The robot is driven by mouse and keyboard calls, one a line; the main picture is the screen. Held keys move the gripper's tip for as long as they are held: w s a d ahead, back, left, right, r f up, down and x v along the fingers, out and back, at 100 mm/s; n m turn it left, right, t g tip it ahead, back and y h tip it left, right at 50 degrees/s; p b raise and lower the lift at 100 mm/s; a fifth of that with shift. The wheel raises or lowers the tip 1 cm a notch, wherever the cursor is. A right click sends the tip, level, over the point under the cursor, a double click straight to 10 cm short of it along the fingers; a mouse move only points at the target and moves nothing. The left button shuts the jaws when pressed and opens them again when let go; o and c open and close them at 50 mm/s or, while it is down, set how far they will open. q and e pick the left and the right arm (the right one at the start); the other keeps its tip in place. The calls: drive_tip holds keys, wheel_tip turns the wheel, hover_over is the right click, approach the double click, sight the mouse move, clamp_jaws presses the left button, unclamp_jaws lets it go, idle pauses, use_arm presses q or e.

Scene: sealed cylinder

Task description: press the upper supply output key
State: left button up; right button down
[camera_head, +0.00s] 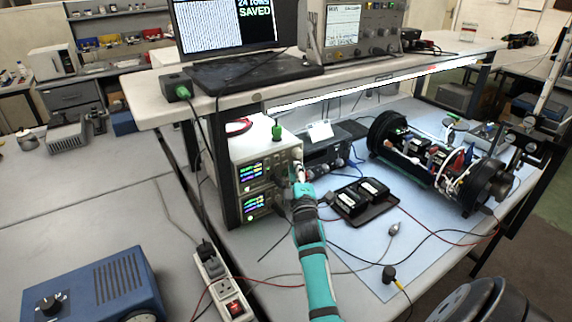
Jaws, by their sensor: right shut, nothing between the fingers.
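Two supplies with lit displays are stacked under the shelf, left of the blue mat. The upper supply (252,172) shows coloured digits, and the lower supply (257,205) sits beneath it. My right arm reaches up from the bottom of the view. My right gripper (299,172) is shut and empty, with its tips at the right part of the upper supply's front. The gripper hides that part of the panel, so the output key cannot be made out. I cannot tell whether the tips touch. My left gripper is not in view.
A black tray (376,211) with dark modules lies right of my right arm. The opened cylinder (440,160) rests on the blue mat (370,262). Thin cables cross the mat. A shelf (150,112) with a laptop (240,68) overhangs the supplies. A power strip (222,290) lies at lower left.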

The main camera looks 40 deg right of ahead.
drive_tip(key=shift+w, duration=0.1)
drive_tip(key=shift+w+d, duration=0.1)
drive_tip(key=shift+w, duration=0.25)
drive_tip(key=shift+w+b, duration=0.35)
drive_tip(key=shift+b, duration=0.05)
idle(0.6)
drive_tip(key=shift+s, duration=0.15)
drive_tip(key=shift+s+p, duration=0.45)
drive_tip(key=shift+s, duration=0.2)
drive_tip(key=s, duration=0.1)
drive_tip(key=s+p, duration=0.1)
drive_tip(key=s, duration=0.1)
drive_tip(key=s+p, duration=0.1)
drive_tip(key=s, duration=0.1)
drive_tip(key=shift+a, duration=0.35)
